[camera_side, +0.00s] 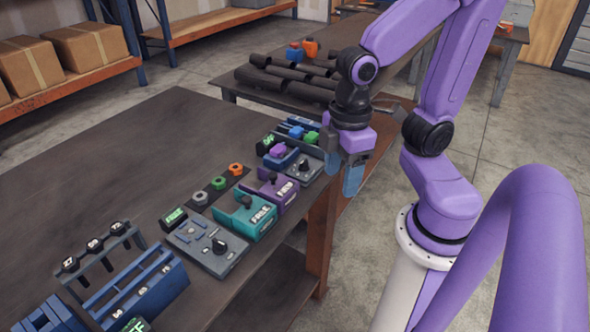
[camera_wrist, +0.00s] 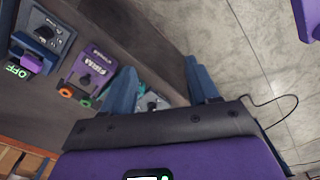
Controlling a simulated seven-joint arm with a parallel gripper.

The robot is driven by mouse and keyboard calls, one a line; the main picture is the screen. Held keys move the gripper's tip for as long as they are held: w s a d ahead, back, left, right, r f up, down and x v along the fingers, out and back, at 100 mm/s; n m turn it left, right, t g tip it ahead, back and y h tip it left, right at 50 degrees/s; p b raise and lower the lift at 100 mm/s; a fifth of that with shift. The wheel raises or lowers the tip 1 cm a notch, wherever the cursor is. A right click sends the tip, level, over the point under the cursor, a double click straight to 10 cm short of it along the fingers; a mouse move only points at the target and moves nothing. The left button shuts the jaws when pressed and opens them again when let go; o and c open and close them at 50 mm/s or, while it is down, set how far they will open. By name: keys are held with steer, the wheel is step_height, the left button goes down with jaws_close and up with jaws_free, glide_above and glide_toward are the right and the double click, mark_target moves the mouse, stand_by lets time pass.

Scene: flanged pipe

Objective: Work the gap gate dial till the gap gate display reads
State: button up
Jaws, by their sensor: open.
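Several dials show, and no label I can read says which is the gap gate. In the side view, a grey panel with a black dial (camera_side: 219,246) stands near the table edge, beside a small green-lit display (camera_side: 173,216) with blurred letters. A far grey box with a dial (camera_side: 303,167) stands by a green display (camera_side: 265,142); in the wrist view its display (camera_wrist: 18,71) reads OFF. A purple box (camera_wrist: 88,72) reading FIRM and a teal box (camera_side: 244,215) reading FREE each carry a black knob. My gripper (camera_side: 342,172) is open and empty, beside the far grey box.
Orange, green and grey rings (camera_side: 218,183) lie on a dark strip behind the boxes. Blue racks (camera_side: 145,287) and a stand with black pieces (camera_side: 97,245) are at the near left. Dark pipes (camera_side: 290,77) lie on another table. The table's left side is bare.

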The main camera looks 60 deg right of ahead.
steer(key=w+d+m, duration=0.2)
steer(key=w+m, duration=0.1)
steer(key=w, duration=0.4)
steer(key=r+m, duration=0.1)
steer(key=m, duration=0.7)
glide_above(304, 161)
step_height(304, 161, down, 17)
steer(key=shift+r, duration=0.1)
steer(key=c, duration=1.1)
steer(key=shift+o, duration=0.2)
